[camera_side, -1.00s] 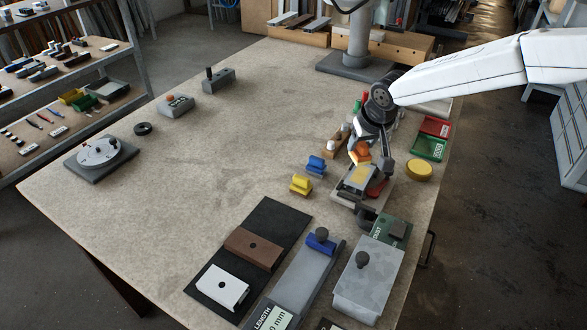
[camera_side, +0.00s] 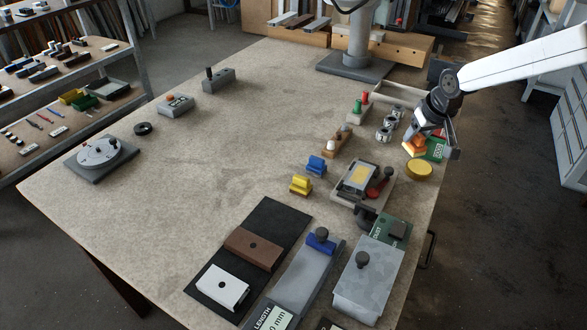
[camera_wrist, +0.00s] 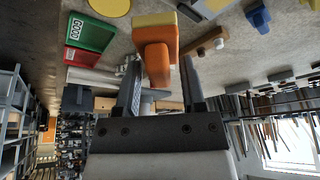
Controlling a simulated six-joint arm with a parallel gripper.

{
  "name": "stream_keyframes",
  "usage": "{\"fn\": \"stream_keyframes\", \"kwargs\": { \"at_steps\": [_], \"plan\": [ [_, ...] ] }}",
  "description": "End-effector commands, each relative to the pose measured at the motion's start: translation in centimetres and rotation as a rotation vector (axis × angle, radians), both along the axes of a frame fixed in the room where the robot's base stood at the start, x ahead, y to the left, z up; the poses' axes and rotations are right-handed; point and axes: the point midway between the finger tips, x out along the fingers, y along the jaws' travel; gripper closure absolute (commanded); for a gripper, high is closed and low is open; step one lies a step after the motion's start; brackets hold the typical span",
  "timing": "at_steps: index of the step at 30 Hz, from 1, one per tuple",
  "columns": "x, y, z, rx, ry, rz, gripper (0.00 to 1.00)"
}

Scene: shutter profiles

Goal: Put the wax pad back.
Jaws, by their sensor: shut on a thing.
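The wax pad (camera_side: 413,148) has an orange grip and a pale yellow block under it. My gripper (camera_side: 418,142) is shut on its orange grip and holds it near the green tray, just behind the yellow round disc (camera_side: 419,170). In the wrist view the wax pad (camera_wrist: 157,62) sits between the two fingers of my gripper (camera_wrist: 160,72), with its yellow block pointing away from the wrist. The yellow disc also shows in the wrist view (camera_wrist: 110,5), to the left of the pad. I cannot tell how high the pad is above the bench.
The green tray (camera_wrist: 92,34) marked GOOD and the red tray (camera_wrist: 78,56) lie beside the pad.

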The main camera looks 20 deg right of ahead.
Motion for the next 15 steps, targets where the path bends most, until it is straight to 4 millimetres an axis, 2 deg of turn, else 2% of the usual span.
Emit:
{"fn": "stream_keyframes", "kwargs": {
  "at_steps": [4, 11, 15],
  "plan": [
    [-0.4, -1.3, 0.2, -0.001, -0.004, -0.001, 0.95],
    [-0.2, -1.4, 0.1, -0.001, -0.003, 0.000, 0.95],
    [0.6, -1.3, -0.3, -0.001, -0.002, 0.000, 0.95]
  ]
}}
